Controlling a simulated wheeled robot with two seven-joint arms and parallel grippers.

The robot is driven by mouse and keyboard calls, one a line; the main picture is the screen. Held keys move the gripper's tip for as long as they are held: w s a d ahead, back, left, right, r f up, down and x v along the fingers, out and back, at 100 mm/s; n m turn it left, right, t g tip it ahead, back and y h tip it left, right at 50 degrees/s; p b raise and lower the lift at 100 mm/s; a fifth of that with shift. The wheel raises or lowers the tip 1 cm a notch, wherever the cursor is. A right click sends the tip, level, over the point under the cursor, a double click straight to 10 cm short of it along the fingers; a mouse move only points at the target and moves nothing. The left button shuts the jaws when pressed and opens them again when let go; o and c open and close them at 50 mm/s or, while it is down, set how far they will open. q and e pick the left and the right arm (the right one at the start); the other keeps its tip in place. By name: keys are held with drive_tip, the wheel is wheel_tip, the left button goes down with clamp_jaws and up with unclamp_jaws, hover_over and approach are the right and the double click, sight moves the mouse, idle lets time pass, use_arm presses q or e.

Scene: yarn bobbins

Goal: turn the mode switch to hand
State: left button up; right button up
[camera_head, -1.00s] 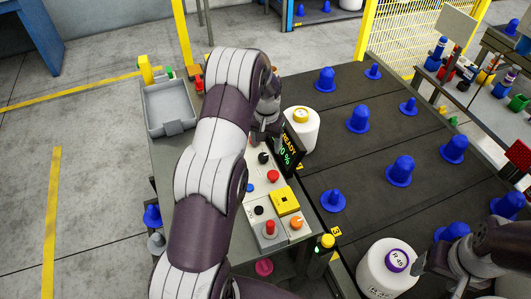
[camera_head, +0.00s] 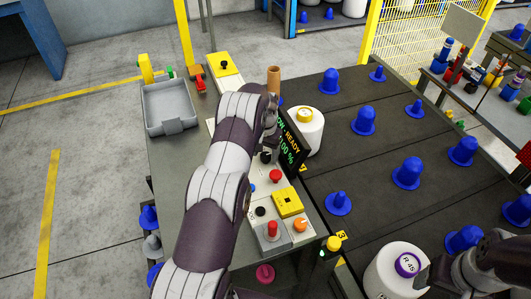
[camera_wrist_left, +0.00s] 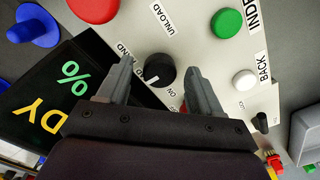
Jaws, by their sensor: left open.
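The black mode switch knob (camera_wrist_left: 160,70) sits on a pale panel in the left wrist view. Labels beside it read "ON" and a partly covered "…AND". Its white pointer mark faces the lower left of that picture. My left gripper (camera_wrist_left: 158,80) is open, with one finger on each side of the knob; whether either finger touches it I cannot tell. In the head view the knob (camera_head: 265,157) shows just below my left gripper (camera_head: 269,143). My right gripper (camera_head: 425,277) is at the lower right, its fingers unclear.
A display screen (camera_head: 291,143) stands close to the right of the knob. A red button (camera_head: 275,176) and yellow box (camera_head: 287,203) are on the panel nearby. A grey tray (camera_head: 168,108) is at left. Blue cones and white bobbins (camera_head: 308,131) stand on the dark table at right.

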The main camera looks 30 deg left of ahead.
use_arm(q)
drive_tip(key=shift+f, duration=0.1)
drive_tip(key=c, duration=1.1)
drive_tip(key=shift+o, duration=0.2)
drive_tip(key=shift+m, duration=0.3)
drive_tip(key=m+b, duration=0.1)
drive_tip(key=m, duration=0.2)
drive_tip(key=shift+m+b, duration=0.3)
drive_tip(key=shift+b, duration=0.1)
drive_tip(key=shift+m+b, duration=0.5)
drive_tip(key=shift+m, duration=1.8)
drive_tip(key=shift+w, duration=0.1)
drive_tip(key=o, duration=1.1)
drive_tip(key=shift+c, duration=0.2)
